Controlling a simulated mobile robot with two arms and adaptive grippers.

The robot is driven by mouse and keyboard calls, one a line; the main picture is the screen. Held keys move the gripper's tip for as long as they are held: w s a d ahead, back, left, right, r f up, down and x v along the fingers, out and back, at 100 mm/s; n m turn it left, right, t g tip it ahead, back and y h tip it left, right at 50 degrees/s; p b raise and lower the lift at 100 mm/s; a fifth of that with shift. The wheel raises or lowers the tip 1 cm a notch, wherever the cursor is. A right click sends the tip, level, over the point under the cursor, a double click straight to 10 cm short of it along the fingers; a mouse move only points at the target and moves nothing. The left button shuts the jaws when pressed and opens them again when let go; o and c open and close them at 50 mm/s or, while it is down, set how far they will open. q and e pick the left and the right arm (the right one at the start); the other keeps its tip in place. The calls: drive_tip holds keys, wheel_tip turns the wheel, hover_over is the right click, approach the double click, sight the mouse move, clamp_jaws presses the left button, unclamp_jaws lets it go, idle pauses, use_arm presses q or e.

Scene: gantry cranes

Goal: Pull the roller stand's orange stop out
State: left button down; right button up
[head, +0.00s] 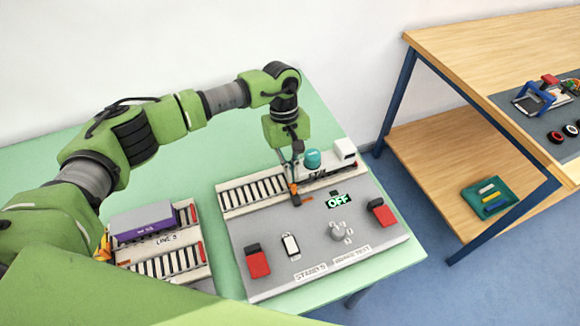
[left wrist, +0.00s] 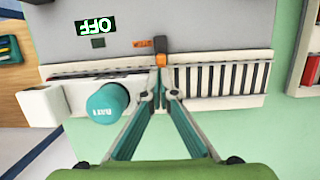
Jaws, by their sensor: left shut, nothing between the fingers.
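The roller stand (head: 300,265) is a grey board on the green table, with a roller track (head: 252,193) along its back edge. Its orange stop (head: 294,189) sits at the track's front edge; in the left wrist view the orange stop (left wrist: 160,59) has a dark piece beside it, above in the picture. My left gripper (head: 296,170) points down over the track, just behind the stop. In the left wrist view the gripper's fingertips (left wrist: 164,92) are close together with nothing between them, near the stop. Whether they touch it I cannot tell. My right gripper is not in view.
A white wagon (left wrist: 120,84) with a teal tank (left wrist: 108,104) stands on the track close beside the gripper. The stand carries an OFF display (head: 339,201) and red blocks (head: 257,261). A second roller rack (head: 160,258) with a purple box (head: 143,223) lies left.

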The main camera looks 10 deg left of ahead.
sight(296, 187)
use_arm(q)
drive_tip(key=shift+s+d+b, duration=0.15)
drive_tip(key=shift+s+d, duration=0.35)
drive_tip(key=shift+s, duration=0.2)
drive_tip(key=shift+s+d+b, duration=0.15)
drive_tip(key=shift+s+d, duration=0.3)
drive_tip(key=shift+s, duration=0.25)
drive_tip(key=v, duration=1.2)
